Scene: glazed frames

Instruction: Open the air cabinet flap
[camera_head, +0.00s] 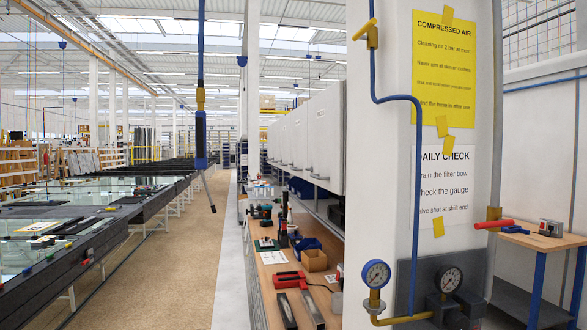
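My gripper is not in view. A row of closed light grey cabinets (325,138) hangs above the workbench, right of centre, with small dark marks low on their fronts. I cannot tell whether one of them is the air cabinet. A white column at the right carries a yellow "Compressed air" sign (443,68) and a white "Daily check" sign (443,188). Below them, two pressure gauges (376,274) (450,280) sit on a blue pipe and a dark grey fitting. No open flap shows.
A workbench (275,262) under the cabinets holds red tools, a cardboard box (314,260) and a blue bin. A blue hose with a hanging tool (201,140) drops in mid-view. Long dark glass tables (95,225) line the left. The brown aisle (180,260) is clear.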

